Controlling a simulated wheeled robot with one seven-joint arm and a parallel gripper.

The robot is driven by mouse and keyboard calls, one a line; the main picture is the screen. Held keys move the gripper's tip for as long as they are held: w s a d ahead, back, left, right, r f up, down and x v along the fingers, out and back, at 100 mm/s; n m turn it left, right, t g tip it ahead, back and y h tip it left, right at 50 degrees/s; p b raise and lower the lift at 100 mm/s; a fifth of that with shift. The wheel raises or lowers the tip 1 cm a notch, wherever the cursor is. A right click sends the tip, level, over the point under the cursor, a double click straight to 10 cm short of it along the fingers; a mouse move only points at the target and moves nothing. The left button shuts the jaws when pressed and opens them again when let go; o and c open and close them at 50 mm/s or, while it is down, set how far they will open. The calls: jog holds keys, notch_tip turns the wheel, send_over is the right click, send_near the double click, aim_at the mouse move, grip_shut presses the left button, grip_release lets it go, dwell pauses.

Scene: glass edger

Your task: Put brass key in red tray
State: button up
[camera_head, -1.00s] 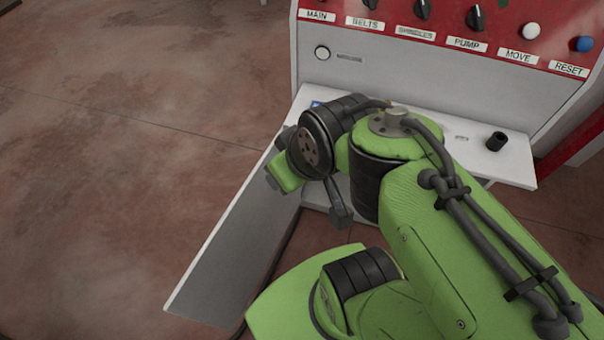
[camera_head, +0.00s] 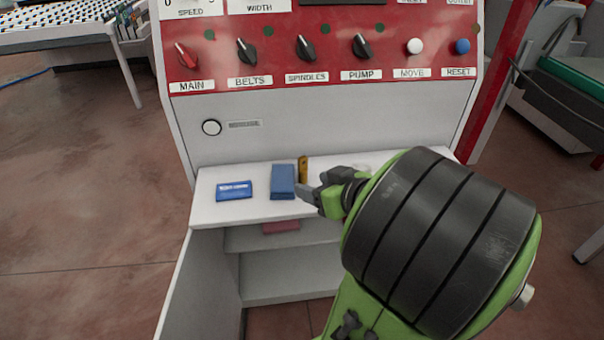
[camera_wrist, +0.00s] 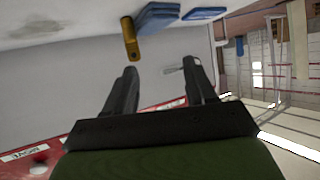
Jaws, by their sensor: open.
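A brass-coloured piece (camera_head: 303,169) stands on the white ledge of the machine, just right of a blue block. It also shows in the wrist view (camera_wrist: 129,38), with a dark spot at its near end; I cannot tell for sure that it is the key. My gripper (camera_head: 312,189) is above the ledge near this piece. In the wrist view my gripper (camera_wrist: 160,70) has its fingers apart with nothing between them; the brass piece lies beyond the left finger. A reddish item (camera_head: 281,226) is on the shelf under the ledge, partly hidden; I cannot tell whether it is the tray.
A blue block (camera_head: 283,181) and a flat blue packet (camera_head: 234,190) lie on the white ledge (camera_head: 212,211), left of my gripper. The red control panel (camera_head: 330,45) with knobs and buttons rises behind. My arm hides the ledge's right part.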

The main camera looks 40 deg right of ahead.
aim_at(304, 164)
jog(key=shift+m+h, duration=0.5)
jog(key=shift+h, duration=0.3)
jog(key=w+d+f+p, duration=0.1)
jog(key=w+d+f, duration=0.1)
jog(key=w, duration=0.2)
jog(key=w+d+f+p, duration=0.2)
jog(key=w, duration=0.2)
jog(key=w+d+f+p, duration=0.1)
jog(key=w+d+p, duration=0.1)
jog(key=w, duration=0.3)
jog(key=shift+d+f, duration=0.4)
jog(key=shift+d, duration=0.1)
jog(key=shift+s+t, duration=0.15)
jog(key=shift+t, duration=0.15)
jog(key=shift+c, duration=0.4)
grip_shut()
